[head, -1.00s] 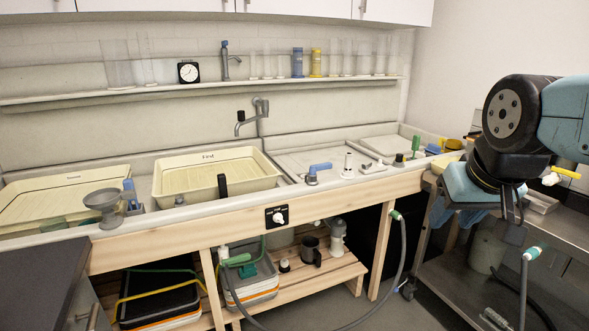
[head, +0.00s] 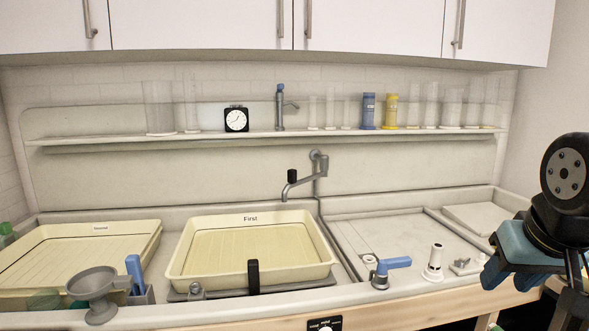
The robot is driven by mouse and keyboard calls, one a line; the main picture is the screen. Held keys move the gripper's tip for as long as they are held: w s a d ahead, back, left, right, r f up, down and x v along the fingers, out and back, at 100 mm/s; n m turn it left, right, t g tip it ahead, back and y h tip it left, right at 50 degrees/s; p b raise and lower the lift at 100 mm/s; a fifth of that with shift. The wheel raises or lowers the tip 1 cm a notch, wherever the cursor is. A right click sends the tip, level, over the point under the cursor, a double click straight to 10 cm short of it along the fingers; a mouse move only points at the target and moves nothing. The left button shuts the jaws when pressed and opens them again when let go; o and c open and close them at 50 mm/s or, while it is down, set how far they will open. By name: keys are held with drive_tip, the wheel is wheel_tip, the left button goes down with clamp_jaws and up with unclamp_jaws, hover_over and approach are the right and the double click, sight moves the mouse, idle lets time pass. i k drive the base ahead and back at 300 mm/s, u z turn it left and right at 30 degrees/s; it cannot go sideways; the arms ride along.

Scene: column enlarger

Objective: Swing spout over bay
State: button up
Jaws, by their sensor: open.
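The grey swing spout (head: 305,178) comes from a wall fitting behind the trough. Its arm points left and toward me, and its down-turned end with a black grip (head: 291,177) stands above the back edge of the cream tray marked "First" (head: 250,284). The bay to the right (head: 375,230) has a flat pale floor, and the spout is not over it. My gripper (head: 510,263) is open at the right edge, in front of the trough's right end and well apart from the spout. Its fingertips do not show clearly.
A blue-handled lever (head: 390,266), a white nozzle (head: 434,262) and a grey funnel (head: 97,290) stand along the front ledge. Another cream tray (head: 85,252) lies at left. A shelf (head: 270,136) with cylinders and a clock runs above the spout. White cupboards hang higher.

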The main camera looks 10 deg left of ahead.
sight(292, 174)
drive_tip(key=u, duration=0.1)
drive_tip(key=i, duration=1.1)
drive_tip(key=u, duration=0.1)
